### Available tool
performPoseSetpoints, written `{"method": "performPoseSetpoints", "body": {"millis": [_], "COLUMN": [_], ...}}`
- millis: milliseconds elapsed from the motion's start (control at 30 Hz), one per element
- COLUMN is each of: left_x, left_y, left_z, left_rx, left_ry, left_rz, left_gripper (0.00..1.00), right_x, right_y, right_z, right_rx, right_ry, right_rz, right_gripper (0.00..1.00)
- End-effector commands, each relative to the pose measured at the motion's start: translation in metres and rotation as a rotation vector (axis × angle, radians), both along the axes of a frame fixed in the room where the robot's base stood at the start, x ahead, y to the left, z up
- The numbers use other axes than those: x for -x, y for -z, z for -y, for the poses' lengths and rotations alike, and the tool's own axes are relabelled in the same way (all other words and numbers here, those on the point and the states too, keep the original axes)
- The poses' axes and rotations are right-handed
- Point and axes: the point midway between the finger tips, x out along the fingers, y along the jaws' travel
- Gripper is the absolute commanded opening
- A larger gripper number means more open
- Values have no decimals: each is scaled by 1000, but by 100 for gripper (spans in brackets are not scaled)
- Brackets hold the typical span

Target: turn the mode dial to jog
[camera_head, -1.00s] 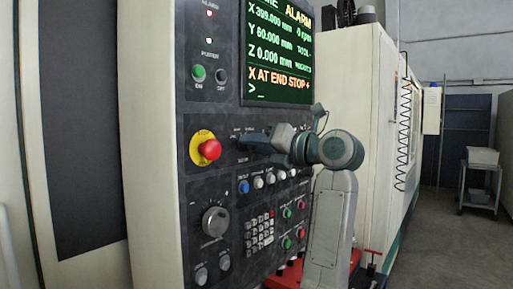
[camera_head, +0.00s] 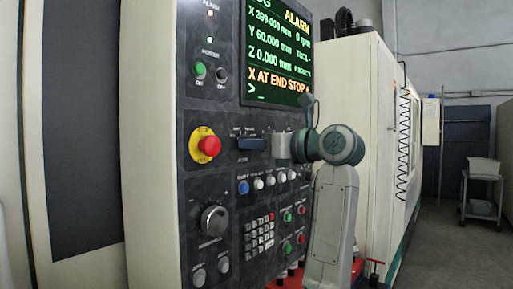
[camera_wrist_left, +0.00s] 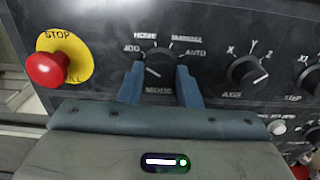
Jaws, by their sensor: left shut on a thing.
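The mode dial (camera_wrist_left: 157,62) is a dark round knob with a white mark, in the middle of the left wrist view. The labels JOG, HOME, one that is hard to read and AUTO run around it from left to right. My left gripper (camera_head: 246,144) reaches the panel from the right in the head view and hides the dial there. In the wrist view its two blue-grey fingers stand on both sides of the dial, shut on it. The screen (camera_head: 275,60) shows a cut-off mode word ending in "OG", with ALARM and X AT END STOP. My right gripper is not in view.
The red stop button (camera_head: 209,146) on its yellow plate sits close left of the gripper. The axis dial (camera_wrist_left: 249,74) is to the right of the mode dial. Coloured buttons (camera_head: 244,187), a keypad (camera_head: 258,236) and a large knob (camera_head: 214,220) lie below.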

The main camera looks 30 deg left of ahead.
Motion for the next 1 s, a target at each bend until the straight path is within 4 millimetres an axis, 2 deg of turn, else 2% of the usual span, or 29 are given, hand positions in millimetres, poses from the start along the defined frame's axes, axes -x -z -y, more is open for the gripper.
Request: {"method": "performPoseSetpoints", "body": {"millis": [467, 500, 600, 867, 1000], "left_x": [0, 0, 0, 0, 0], "left_y": [0, 0, 0, 0, 2], "left_z": [0, 0, 0, 0, 10], "left_rx": [1, 1, 1, 1, 2], "left_ry": [0, 0, 0, 1, 3], "left_rz": [17, 17, 17, 17, 16], "left_gripper": [8, 35, 53, 53, 53], "right_x": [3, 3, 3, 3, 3], "right_y": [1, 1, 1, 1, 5], "right_z": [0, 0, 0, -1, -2], "right_rx": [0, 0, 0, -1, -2], "right_ry": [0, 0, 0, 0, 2], "right_rz": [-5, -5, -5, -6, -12], "right_gripper": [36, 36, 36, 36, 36]}}
